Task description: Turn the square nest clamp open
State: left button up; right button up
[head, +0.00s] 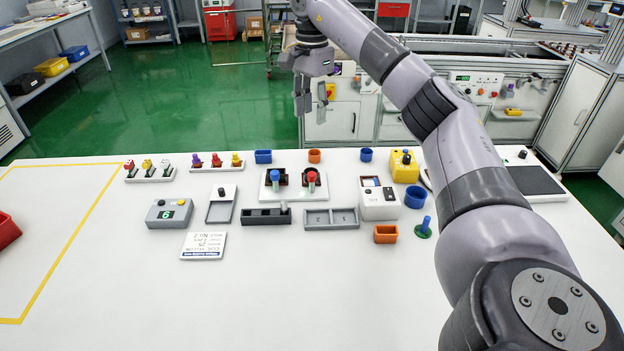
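A white base plate (269,196) on the table carries two small dark fixtures side by side. One has a blue-topped handle (275,177) and the other a red-topped handle (311,178). Both handles stand about upright. I cannot tell from here which nest is square or whether its clamp is open. My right gripper (312,103) hangs high beyond the table's back edge, well above and behind the plate. Its two fingers point down and look apart, with nothing between them. My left gripper is out of view.
Around the plate stand a dark tray (266,217), a grey tray (331,218), a white box (379,200), a grey box with a green display (169,213) and coloured cups. A printed card (203,246) lies in front. The table's front is clear; my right arm covers its right side.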

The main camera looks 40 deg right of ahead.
aim_at(312, 173)
notch_tip(312, 173, down, 18)
jog(key=shift+r, duration=0.25)
jog(key=shift+c, duration=0.2)
grip_shut()
dwell(0.5)
